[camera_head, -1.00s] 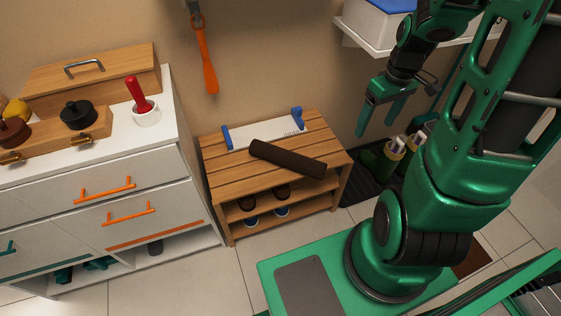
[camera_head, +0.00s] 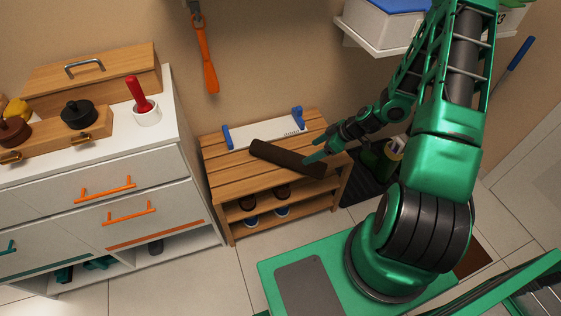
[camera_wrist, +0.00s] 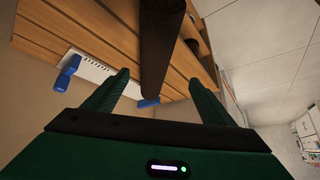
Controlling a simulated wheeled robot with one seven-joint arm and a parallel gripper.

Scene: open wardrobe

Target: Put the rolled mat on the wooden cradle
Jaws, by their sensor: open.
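The rolled mat (camera_head: 287,158) is a dark brown roll. It lies slantwise on the slatted wooden bench (camera_head: 222,178). Behind it on the bench is a white holder (camera_head: 262,134) with blue upright ends; I see no other cradle-like thing, and it does not look wooden. My gripper (camera_head: 318,154) is at the mat's right end. In the wrist view, my gripper (camera_wrist: 157,86) is open, with the mat (camera_wrist: 158,45) showing between its two fingers. Whether the fingers touch the mat I cannot tell. The holder (camera_wrist: 93,68) shows beyond the left finger.
A white drawer cabinet (camera_head: 60,180) with orange handles stands left of the bench. Shoes (camera_head: 252,221) sit on the bench's lower shelves. Boots (camera_head: 385,155) stand on a dark floor mat to the right. A white wall shelf (camera_head: 375,38) overhangs at the upper right.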

